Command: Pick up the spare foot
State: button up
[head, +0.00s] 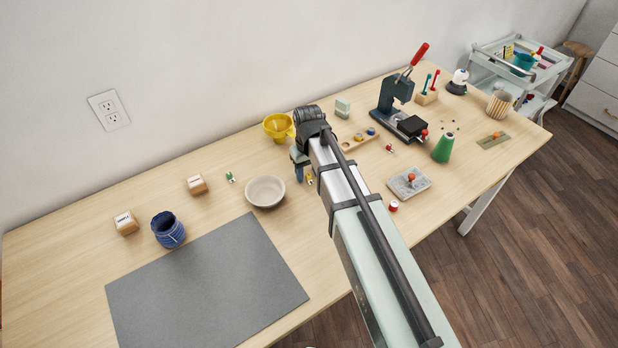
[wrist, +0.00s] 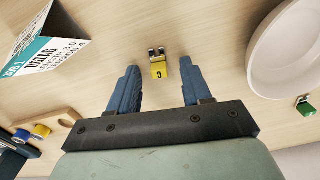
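A small yellow foot (wrist: 158,68) with two metal prongs and a dark mark lies on the wooden table in the wrist view. It is between and slightly beyond the tips of my open gripper (wrist: 158,82), with clear gaps on both sides. In the head view the yellow foot (head: 309,179) is partly hidden beside my gripper (head: 298,174). A similar green foot (head: 230,177) lies left of the bowl and also shows in the wrist view (wrist: 305,106). A similar red piece (head: 389,148) lies to the right. I cannot read which one is marked spare.
A pale bowl (head: 265,191) stands close to the gripper and also shows in the wrist view (wrist: 289,50). A yellow cup (head: 277,127) and a wooden spool holder (head: 358,140) are nearby. A grey mat (head: 207,288) lies front left.

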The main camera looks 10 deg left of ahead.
grip_shut()
dwell(0.4)
notch_tip(320, 180, up, 10)
dwell(0.7)
